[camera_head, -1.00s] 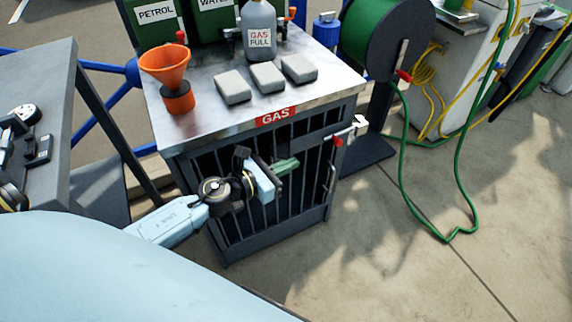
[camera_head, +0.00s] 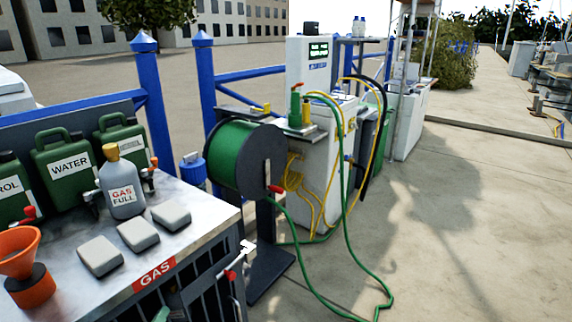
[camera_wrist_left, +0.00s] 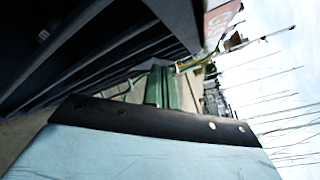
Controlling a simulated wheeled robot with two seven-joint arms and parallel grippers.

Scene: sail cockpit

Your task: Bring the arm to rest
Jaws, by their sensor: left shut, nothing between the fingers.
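My left gripper (camera_head: 162,314) shows only as a bit of green fingertip at the bottom edge of the head view, in front of the gas cage (camera_head: 205,292). In the left wrist view its green fingers (camera_wrist_left: 162,88) are together, with nothing held. Dark cage bars (camera_wrist_left: 100,60) fill the upper left of that view, close beside the fingers. The rest of the left arm is outside the head view. My right gripper is in neither view.
The metal cage top (camera_head: 190,208) holds a grey gas bottle (camera_head: 122,190), green cans (camera_head: 66,165), grey blocks (camera_head: 138,234) and an orange funnel (camera_head: 18,252). A red-tipped handle (camera_head: 231,274) sticks out from the cage. A green hose reel (camera_head: 240,157) stands behind. Open pavement lies right.

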